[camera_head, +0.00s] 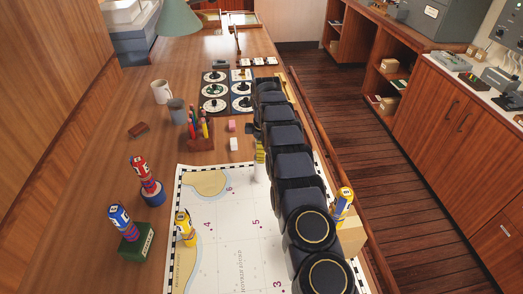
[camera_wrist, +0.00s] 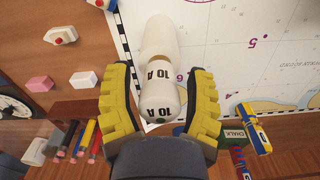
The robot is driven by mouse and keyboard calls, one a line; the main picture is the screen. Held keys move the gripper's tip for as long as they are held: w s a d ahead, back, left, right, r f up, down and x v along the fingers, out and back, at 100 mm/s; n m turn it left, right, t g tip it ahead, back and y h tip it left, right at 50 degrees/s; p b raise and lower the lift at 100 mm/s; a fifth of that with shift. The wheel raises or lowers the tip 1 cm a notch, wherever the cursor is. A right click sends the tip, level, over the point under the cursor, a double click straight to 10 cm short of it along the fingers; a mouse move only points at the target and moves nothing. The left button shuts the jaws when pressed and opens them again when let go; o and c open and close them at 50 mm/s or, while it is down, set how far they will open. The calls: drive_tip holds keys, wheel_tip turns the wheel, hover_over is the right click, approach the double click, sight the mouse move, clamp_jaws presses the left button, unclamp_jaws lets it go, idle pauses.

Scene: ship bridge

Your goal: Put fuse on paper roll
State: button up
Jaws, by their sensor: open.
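A white bottle-shaped fuse (camera_wrist: 157,90) marked "10 A" shows in the wrist view, its narrow end toward my palm. A plain white cylinder (camera_wrist: 161,34), apparently the paper roll, meets its far end at a brown band. I cannot tell whether the fuse rests on it or only lines up with it. My gripper (camera_wrist: 160,76) is open, one yellow finger on each side of the fuse; contact is unclear.
A pencil holder (camera_head: 197,138), pink block (camera_head: 232,126) and white block (camera_head: 234,144) are close by. A red-and-blue bottle (camera_head: 141,172), a blue bottle on a green box (camera_head: 135,243) and a yellow bottle (camera_head: 185,228) stand left. The chart's middle (camera_head: 225,240) is clear.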

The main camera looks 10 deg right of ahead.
wheel_tip(320, 180, up, 8)
drive_tip(key=s+r+m, duration=0.7)
drive_tip(key=s+r, duration=0.7)
drive_tip(key=s, duration=0.3)
drive_tip(key=s+d+f+m+g, duration=0.1)
drive_tip(key=s+m, duration=0.7)
drive_tip(key=s, duration=2.2)
drive_tip(key=shift+d+f+m+g, duration=0.3)
drive_tip(key=shift+f+m, duration=0.1)
drive_tip(key=shift+f, duration=0.2)
drive_tip(key=shift+s, duration=0.1)
